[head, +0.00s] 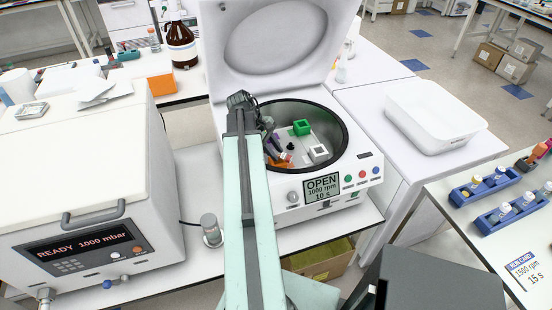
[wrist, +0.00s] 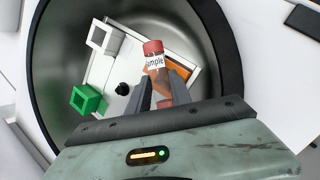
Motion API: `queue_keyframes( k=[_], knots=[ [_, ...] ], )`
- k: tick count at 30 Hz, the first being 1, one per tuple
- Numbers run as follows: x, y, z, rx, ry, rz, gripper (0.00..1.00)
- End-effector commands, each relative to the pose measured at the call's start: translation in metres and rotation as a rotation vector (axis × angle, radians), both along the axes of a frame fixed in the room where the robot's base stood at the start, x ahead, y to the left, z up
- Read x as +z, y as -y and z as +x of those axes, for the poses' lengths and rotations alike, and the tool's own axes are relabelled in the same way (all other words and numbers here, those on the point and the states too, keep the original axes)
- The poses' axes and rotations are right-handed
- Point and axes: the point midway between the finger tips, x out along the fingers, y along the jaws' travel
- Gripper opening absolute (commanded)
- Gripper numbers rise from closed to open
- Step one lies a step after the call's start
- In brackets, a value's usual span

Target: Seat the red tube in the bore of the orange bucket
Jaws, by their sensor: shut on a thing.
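The red-capped tube (wrist: 154,58) with a white "Sample" label is between the two fingers of my gripper (wrist: 163,84) in the wrist view. My gripper is shut on it, and its lower part shows red between the fingers. The orange bucket (wrist: 182,80) is right behind and beside the tube, partly covered by the right finger. Its bore is hidden, so I cannot tell whether the tube's lower end is in it. In the head view the arm reaches into the open centrifuge bowl, and a small piece of the orange bucket (head: 279,161) shows beside it.
The rotor also carries a green bucket (wrist: 88,99) and a white bucket (wrist: 104,37) around a black hub knob (wrist: 122,88). The dark bowl rim (head: 345,135) surrounds them. The raised lid (head: 275,40) stands behind. A white tub (head: 435,115) is on the right bench.

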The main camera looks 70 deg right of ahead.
Motion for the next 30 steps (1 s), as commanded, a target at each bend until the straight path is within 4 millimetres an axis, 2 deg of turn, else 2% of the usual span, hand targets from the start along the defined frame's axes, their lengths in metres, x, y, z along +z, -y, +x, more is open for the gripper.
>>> queue_keyframes(
  k=[1, 8, 23, 24, 25, 30],
  knots=[
    [-0.014, 0.0, 0.0, 0.0, 0.0, 0.0, 0.0],
    [-0.01, 0.0, 0.0, 0.0, 0.0, 0.0, 0.0],
    [-0.024, -0.001, -0.001, -0.004, 0.004, 0.005, 0.0],
    [-0.024, -0.001, -0.001, -0.004, 0.003, 0.006, 0.31],
    [-0.024, -0.002, -0.002, -0.004, 0.003, 0.006, 0.34],
    [-0.025, -0.002, -0.002, -0.006, 0.003, 0.008, 0.34]
  ],
)
